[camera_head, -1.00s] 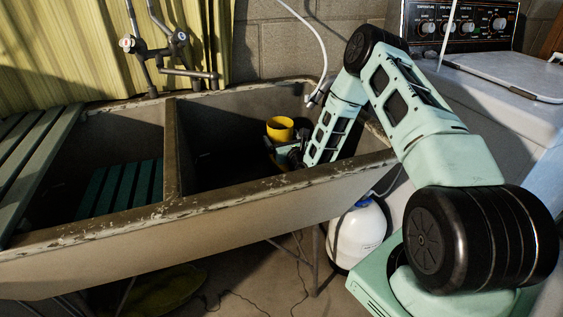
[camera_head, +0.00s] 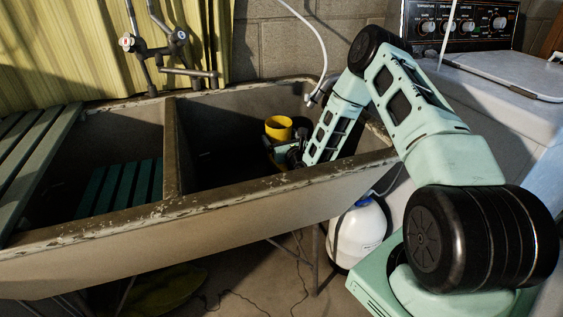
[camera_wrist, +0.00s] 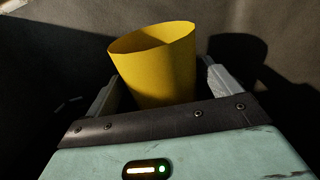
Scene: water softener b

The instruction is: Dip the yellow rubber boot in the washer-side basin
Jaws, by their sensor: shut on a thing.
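The yellow rubber boot (camera_head: 278,127) is inside the right-hand basin (camera_head: 215,125), the one on the washer side. Its open top points up and stands below the basin's rim; its lower part is hidden in shadow. My gripper (camera_head: 285,152) reaches down into this basin and is shut on the boot. In the wrist view the boot's shaft (camera_wrist: 160,65) rises between the two fingers, slightly tilted, with the grip itself hidden behind the gripper body. I cannot tell whether the boot's foot touches the basin floor or any water.
A concrete divider (camera_head: 172,150) separates the left basin, which holds a green slatted rack (camera_head: 120,187). A faucet (camera_head: 160,50) stands behind. A white hose (camera_head: 318,50) hangs over the back rim. The washer (camera_head: 490,90) is at the right, a white jug (camera_head: 358,230) below.

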